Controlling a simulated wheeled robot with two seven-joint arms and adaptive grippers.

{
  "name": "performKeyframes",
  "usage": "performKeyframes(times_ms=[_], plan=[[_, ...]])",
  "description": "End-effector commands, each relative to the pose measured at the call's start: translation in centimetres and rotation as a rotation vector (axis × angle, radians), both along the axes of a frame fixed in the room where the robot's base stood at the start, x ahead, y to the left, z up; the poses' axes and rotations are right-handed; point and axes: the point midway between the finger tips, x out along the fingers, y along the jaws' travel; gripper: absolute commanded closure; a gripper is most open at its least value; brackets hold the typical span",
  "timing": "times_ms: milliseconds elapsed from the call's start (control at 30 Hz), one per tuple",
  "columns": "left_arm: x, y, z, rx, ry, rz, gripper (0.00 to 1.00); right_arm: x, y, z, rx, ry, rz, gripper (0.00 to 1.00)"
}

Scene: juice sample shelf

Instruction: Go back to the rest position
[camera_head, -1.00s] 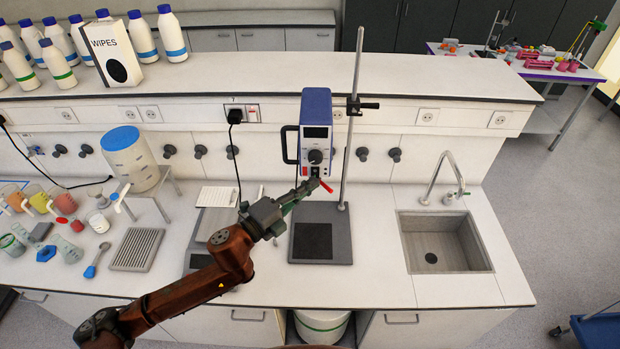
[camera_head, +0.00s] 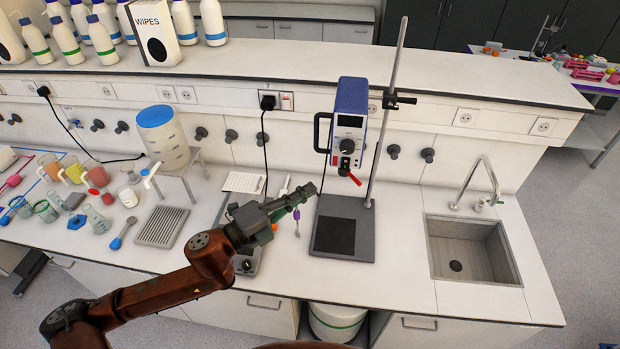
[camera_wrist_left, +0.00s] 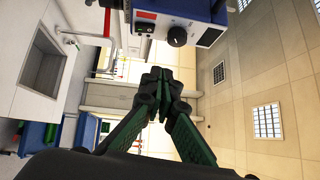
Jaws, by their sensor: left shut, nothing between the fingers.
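My left gripper (camera_head: 307,192) reaches in from the lower left over the bench, just left of the blue overhead stirrer. In the left wrist view its fingers (camera_wrist_left: 157,78) are together with nothing between them. The blue stirrer unit (camera_head: 348,125) hangs on a stand with a dark base plate (camera_head: 336,232). A red part (camera_head: 351,178) shows under the stirrer. The stirrer also shows at the top of the left wrist view (camera_wrist_left: 195,20). My right gripper is in neither view.
A balance (camera_head: 247,258) sits partly behind my left arm. Beakers with coloured liquids (camera_head: 93,172), a ribbed tray (camera_head: 162,227) and a blue-lidded container (camera_head: 164,140) stand on the left. A sink (camera_head: 470,247) is on the right. White bottles and a wipes box (camera_head: 155,35) line the upper shelf.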

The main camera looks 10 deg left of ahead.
Motion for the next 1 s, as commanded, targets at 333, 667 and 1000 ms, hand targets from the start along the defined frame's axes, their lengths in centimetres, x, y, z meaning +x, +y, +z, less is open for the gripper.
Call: performKeyframes(times_ms=[333,667,1000], plan=[[1.2,2.0,-2.2,-0.103,0.116,0.100,1.00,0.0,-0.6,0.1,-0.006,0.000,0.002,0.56],[0.6,15.9,-19.0,-0.555,0.732,0.667,1.00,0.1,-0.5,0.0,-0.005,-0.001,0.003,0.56],[-12.8,25.0,-35.6,-0.853,1.240,1.193,1.00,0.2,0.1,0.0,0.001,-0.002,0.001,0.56]])
